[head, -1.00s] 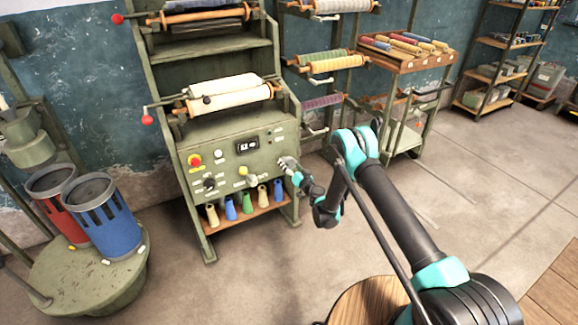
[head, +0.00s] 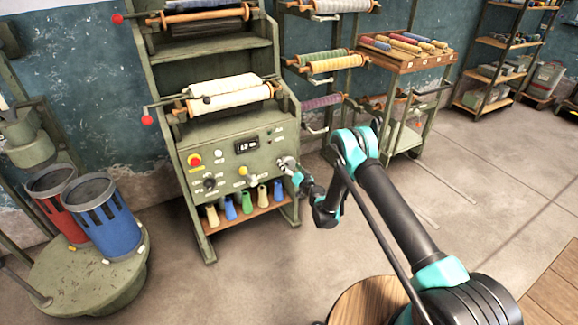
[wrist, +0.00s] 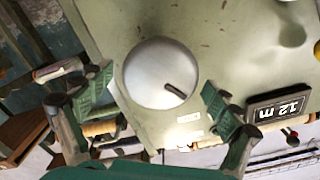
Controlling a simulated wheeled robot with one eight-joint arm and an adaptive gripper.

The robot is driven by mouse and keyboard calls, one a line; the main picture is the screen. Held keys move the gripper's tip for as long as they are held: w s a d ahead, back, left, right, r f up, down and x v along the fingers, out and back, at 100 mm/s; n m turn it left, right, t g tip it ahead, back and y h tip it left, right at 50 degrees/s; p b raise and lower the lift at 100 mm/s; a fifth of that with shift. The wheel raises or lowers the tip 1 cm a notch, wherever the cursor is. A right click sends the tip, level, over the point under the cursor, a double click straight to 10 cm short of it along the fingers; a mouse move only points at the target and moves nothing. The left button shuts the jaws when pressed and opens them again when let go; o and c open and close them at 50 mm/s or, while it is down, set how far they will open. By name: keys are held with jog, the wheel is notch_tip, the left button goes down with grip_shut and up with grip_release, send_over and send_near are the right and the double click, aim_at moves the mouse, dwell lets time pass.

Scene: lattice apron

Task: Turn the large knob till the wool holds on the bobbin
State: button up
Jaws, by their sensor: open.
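The large knob (wrist: 161,75) is a round silver disc with a dark pointer line, on the green machine panel in the wrist view. My gripper (wrist: 156,80) is open, with one green-padded finger on each side of the knob. I cannot tell whether either finger touches it. In the head view my gripper (head: 289,165) is at the right side of the panel (head: 225,133) and hides the knob. Cream wool rolls (head: 228,97) lie across the machine above the panel; I cannot tell which one is the bobbin. A lit display (head: 246,145) also shows in the wrist view (wrist: 279,107).
The panel also carries a red button (head: 194,159), a black knob (head: 210,184) and a yellow-tipped lever (head: 243,171). Several coloured cones (head: 230,207) stand on a shelf below. A blue bin (head: 103,215) is at the left.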

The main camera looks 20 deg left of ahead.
notch_tip(320, 180, up, 10)
dwell(0.6)
